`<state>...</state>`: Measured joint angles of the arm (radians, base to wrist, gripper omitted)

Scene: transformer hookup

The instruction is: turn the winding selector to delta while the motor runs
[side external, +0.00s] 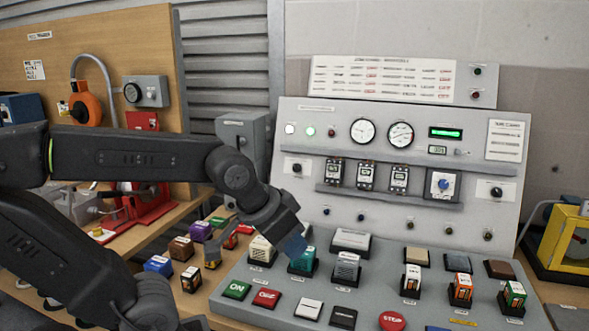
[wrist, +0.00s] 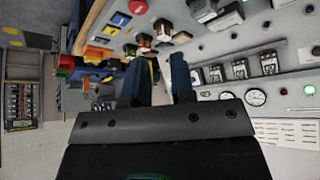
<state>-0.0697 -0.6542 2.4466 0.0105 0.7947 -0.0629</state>
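On the upright grey panel, a blue knob on a white square plate (side external: 442,184) sits right of a row of three small devices. Smaller dark rotary knobs are at the panel's left (side external: 297,168) and right (side external: 497,191). Their labels are too small to read, so I cannot tell which is the winding selector or its position. My gripper (side external: 295,244) is above the left part of the sloped desk, left of and below the blue knob, apart from it. In the wrist view its two dark blue fingers (wrist: 166,80) stand apart with nothing visible between them. The motor cannot be picked out.
The sloped desk (side external: 228,305) carries several coloured blocks and push buttons, including a red STOP button (side external: 393,321). Two round gauges (side external: 363,131) and a lit green display (side external: 446,133) are above. A yellow machine (side external: 573,238) stands right; a red stand (side external: 150,205) is left.

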